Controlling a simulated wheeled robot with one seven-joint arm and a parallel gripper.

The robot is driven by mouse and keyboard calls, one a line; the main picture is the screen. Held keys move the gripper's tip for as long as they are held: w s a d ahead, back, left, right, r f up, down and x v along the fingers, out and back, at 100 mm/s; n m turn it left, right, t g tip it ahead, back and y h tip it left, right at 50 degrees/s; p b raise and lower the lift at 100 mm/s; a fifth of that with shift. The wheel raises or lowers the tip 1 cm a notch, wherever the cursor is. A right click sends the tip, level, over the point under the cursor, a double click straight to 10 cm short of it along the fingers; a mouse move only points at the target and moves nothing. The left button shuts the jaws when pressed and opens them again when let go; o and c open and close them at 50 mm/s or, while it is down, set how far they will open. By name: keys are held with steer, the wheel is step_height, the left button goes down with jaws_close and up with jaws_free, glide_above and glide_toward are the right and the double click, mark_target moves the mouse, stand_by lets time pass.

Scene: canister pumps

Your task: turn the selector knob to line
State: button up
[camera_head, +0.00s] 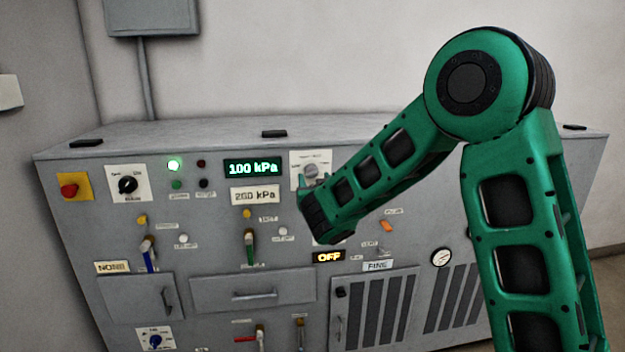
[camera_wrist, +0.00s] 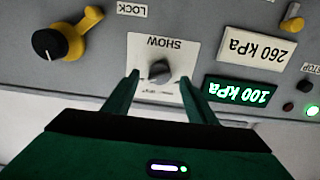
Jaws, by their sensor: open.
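In the head view the knob (camera_head: 311,170) shows just above the end of my arm. The plate's small position labels are too blurred to read, so I cannot tell which one the knob points at. My gripper (camera_wrist: 159,79) is open, with one green fingertip on each side of the knob. I cannot tell whether the fingers touch it. In the head view my wrist hides most of the gripper.
A green display (camera_head: 253,168) reads 100 kPa, beside the plate, above a 260 kPa label (camera_wrist: 256,47). A black knob with a yellow handle (camera_wrist: 58,42) stands near a LOCK label (camera_wrist: 132,9). Another black selector (camera_head: 128,185) and a red button (camera_head: 70,189) are at the panel's left.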

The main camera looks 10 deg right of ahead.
mark_target(313, 175)
steer(key=shift+w, duration=1.75)
steer(key=shift+d, duration=0.1)
steer(key=c, duration=1)
